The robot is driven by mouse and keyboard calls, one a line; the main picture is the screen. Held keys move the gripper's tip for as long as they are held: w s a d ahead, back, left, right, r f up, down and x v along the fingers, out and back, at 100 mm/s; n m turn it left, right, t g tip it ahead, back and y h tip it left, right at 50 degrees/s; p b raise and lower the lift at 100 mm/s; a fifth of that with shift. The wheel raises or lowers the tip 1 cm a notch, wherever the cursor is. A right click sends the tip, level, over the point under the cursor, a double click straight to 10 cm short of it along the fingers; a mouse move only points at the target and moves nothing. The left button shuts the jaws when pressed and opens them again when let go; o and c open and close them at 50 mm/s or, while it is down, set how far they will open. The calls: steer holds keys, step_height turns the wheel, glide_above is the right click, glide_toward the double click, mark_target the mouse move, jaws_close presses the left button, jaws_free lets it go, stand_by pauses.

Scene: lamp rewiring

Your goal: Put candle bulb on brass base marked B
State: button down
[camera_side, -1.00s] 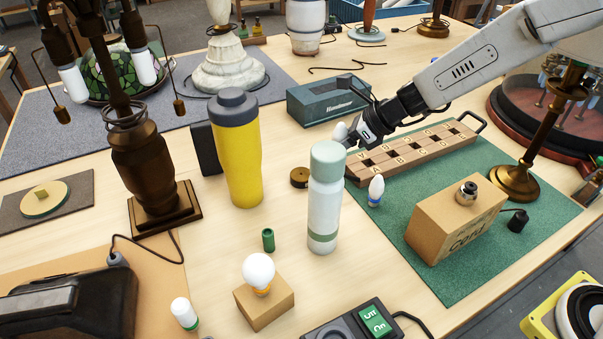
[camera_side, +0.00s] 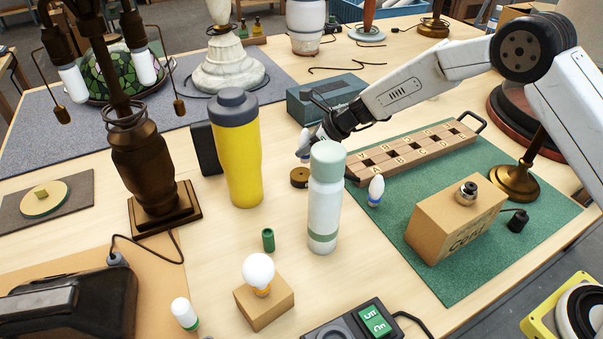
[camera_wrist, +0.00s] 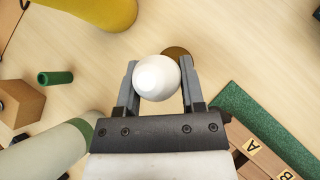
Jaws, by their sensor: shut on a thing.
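My gripper (camera_wrist: 158,88) is shut on a white bulb (camera_wrist: 156,78), whose rounded end faces the wrist camera. In the side view the held bulb (camera_side: 303,144) is partly hidden by my gripper (camera_side: 313,143), behind the white bottle. Its full shape is hard to tell. A small brown-brass disc (camera_side: 299,177) lies on the table below it; in the wrist view the disc (camera_wrist: 176,52) shows partly behind the bulb. No letter is readable on it. The letters A and B are on a wooden tray (camera_side: 415,152). A white candle-shaped bulb (camera_side: 376,188) with a blue band stands by the tray.
A white bottle (camera_side: 325,205) and a yellow tumbler (camera_side: 238,155) stand tall near the disc. A teal toolbox (camera_side: 325,98) is behind. A globe bulb (camera_side: 258,270) sits on a block, and a green cylinder (camera_side: 268,240) stands nearby. A cardboard box (camera_side: 450,225) is on the green mat.

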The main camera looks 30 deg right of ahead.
steer(key=shift+w+a+f, duration=0.15)
steer(key=shift+w+f, duration=0.45)
steer(key=shift+f, duration=0.05)
steer(key=shift+w+f, duration=0.15)
steer(key=shift+f, duration=1.7)
steer(key=shift+f, duration=0.1)
steer(key=shift+c, duration=1)
jaws_free()
